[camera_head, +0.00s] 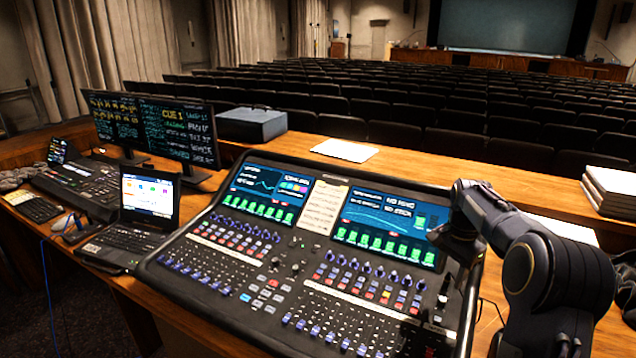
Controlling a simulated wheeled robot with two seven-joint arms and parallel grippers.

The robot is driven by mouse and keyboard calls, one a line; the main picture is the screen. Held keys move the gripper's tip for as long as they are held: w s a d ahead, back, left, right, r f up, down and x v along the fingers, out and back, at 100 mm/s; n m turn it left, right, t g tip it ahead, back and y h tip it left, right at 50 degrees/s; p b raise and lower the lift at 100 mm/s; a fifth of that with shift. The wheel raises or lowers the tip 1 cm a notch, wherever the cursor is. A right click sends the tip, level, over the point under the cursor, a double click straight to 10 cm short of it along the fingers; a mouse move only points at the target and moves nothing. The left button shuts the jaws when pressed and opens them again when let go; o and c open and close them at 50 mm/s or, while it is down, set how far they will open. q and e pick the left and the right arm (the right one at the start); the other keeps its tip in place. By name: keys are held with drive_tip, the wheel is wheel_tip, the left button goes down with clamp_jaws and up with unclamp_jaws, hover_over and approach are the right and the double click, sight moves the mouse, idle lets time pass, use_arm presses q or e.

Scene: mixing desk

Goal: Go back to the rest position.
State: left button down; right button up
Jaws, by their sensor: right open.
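My right arm comes in from the lower right, bends above the right side of the mixing console (215,300) and points down. My right gripper (428,335) is open, over the console's lower right corner. It is dark against the dark panel, so I cannot tell whether its fingertips touch the surface. I see nothing between its fingers. The console has two lit blue screens, a paper strip between them, and rows of knobs and faders. My left gripper is not in view.
An open laptop (148,195) and a smaller control desk (85,184) stand left of the console. Two monitors (180,132) and a grey box (252,123) stand behind. White paper (345,150) lies on the wood. Stacked binders (610,190) sit at right. Auditorium seats lie beyond.

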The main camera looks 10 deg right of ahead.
drive_tip(key=s+a+r+n+t+y, duration=0.25)
drive_tip(key=s+a+n, duration=0.25)
drive_tip(key=s+a, duration=0.5)
drive_tip(key=s+a+r+n+t+y, duration=0.15)
drive_tip(key=s+a+r+n, duration=0.25)
drive_tip(key=s+a, duration=0.55)
drive_tip(key=s+a+f+n+t, duration=0.1)
drive_tip(key=s+a+f+n, duration=0.3)
drive_tip(key=s, duration=0.6)
drive_tip(key=shift+a+f, duration=0.2)
